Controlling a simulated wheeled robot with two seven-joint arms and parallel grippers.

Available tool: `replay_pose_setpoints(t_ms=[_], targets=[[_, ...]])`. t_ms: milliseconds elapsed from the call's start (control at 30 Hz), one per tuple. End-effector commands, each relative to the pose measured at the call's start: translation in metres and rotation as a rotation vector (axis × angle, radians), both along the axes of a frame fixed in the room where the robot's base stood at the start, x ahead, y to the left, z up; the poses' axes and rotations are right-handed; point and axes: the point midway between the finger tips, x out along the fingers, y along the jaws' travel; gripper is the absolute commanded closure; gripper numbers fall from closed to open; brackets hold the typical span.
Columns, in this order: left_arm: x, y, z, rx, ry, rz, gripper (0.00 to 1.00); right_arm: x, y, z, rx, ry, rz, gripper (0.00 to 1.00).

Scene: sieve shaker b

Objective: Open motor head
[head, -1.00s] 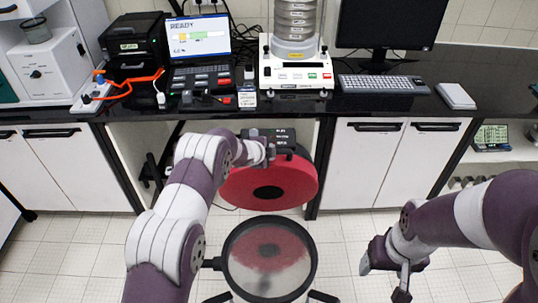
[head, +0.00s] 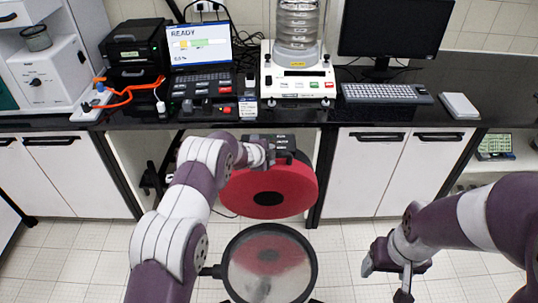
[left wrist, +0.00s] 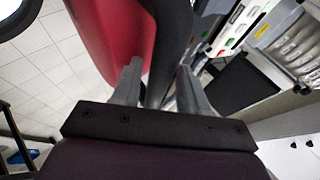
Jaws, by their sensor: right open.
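The motor head is a big red disc (head: 240,195) with a black centre and a black top part. It stands tipped up, red face towards me, behind and above a round black-rimmed ring (head: 313,270) with a cloudy, see-through middle. My left gripper (head: 268,152) is at the head's upper black edge; the head view hides its fingertips. In the left wrist view, the fingers (left wrist: 158,85) straddle the dark rim beside the red face (left wrist: 112,35) and look closed on it. My right gripper (head: 385,272) is open and empty, low at the right, away from the head.
A black counter (head: 400,113) runs above, with a laptop (head: 200,45), a white sieve shaker (head: 297,75), a keyboard (head: 385,94) and a monitor (head: 392,28). White cabinets (head: 365,175) flank the open bay. Tiled floor (head: 350,240) is clear between ring and right gripper.

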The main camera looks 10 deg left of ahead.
Motion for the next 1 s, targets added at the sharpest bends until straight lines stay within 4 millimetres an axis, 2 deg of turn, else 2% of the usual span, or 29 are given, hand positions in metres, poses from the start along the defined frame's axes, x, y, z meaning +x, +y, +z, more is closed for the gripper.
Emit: replay_pose_setpoints(t_ms=[167, 367, 567, 700, 833, 1000], targets=[[-0.002, 0.0, -0.005, 0.001, 0.009, -0.001, 0.52, 0.0, 0.0, 0.0, 0.0, 0.0, 0.0, 0.28], [-0.009, 0.003, 0.0, 0.001, 0.009, 0.0, 0.52, 0.0, 0.0, -0.006, 0.0, 0.0, 0.0, 0.28], [-0.033, 0.012, 0.023, 0.001, 0.003, 0.001, 0.52, 0.0, 0.0, -0.022, 0.0, 0.0, 0.0, 0.28], [-0.057, 0.022, 0.046, 0.001, 0.0, 0.002, 0.52, 0.0, 0.0, -0.031, 0.0, 0.0, 0.0, 0.28], [-0.078, 0.029, 0.066, 0.001, 0.0, 0.001, 0.52, 0.0, 0.0, -0.036, 0.0, 0.0, 0.0, 0.28], [-0.091, 0.034, 0.078, 0.0, 0.001, 0.001, 0.52, 0.0, 0.0, -0.036, 0.0, 0.0, 0.0, 0.28]])
